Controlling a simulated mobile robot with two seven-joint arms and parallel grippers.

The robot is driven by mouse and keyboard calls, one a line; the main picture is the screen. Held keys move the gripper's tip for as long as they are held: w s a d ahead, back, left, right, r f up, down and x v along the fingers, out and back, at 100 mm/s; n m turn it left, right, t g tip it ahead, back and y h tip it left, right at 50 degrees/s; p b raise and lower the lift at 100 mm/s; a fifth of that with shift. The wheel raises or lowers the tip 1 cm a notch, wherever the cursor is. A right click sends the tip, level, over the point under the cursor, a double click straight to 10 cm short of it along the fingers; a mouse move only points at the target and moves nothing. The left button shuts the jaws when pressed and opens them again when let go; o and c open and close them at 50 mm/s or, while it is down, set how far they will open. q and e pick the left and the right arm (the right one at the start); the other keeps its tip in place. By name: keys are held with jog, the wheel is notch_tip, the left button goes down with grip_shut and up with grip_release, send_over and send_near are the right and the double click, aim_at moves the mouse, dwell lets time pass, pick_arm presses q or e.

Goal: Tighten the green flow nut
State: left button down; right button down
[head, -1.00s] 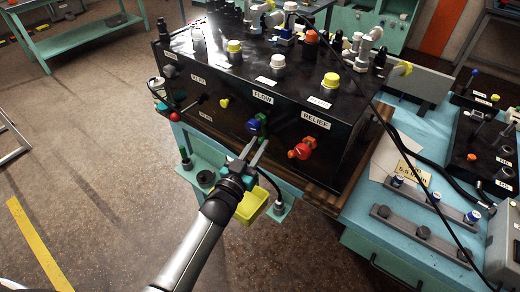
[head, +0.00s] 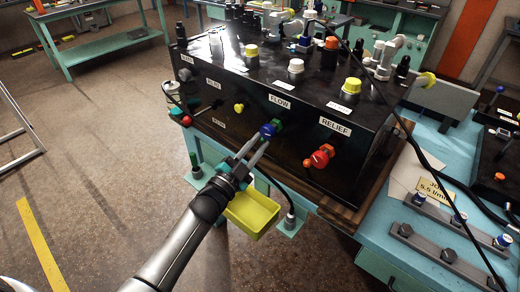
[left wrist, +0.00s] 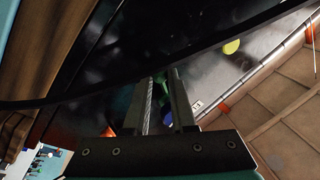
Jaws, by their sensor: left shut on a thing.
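The green flow nut (head: 278,124) sits on the sloping black front panel below the FLOW label. A blue knob (head: 267,130) stands in front of it on the same stem. My left gripper (head: 263,140) reaches up from below with its fingertips at the knob and nut, and its jaws are shut on the nut. In the left wrist view the green nut (left wrist: 172,80) shows at the fingertips, with blue (left wrist: 136,113) partly hidden by a finger. The exact contact is hidden. My right gripper is not in view.
The red relief knob (head: 318,160) sticks out to the right, and a small yellow knob (head: 239,107) to the left. A yellow bin (head: 252,212) is below the gripper. A dark hose (head: 275,185) hangs beside it. Open floor lies to the left.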

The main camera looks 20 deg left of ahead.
pick_arm(q)
jog(key=shift+a+m, duration=0.15)
jog(key=shift+m, duration=0.15)
jog(key=shift+r, duration=0.1)
jog(key=c, duration=0.7)
grip_release()
jog(key=shift+c, duration=0.2)
jog(key=v, duration=1.5)
jog(key=shift+b, duration=0.4)
jog(key=shift+a, duration=0.15)
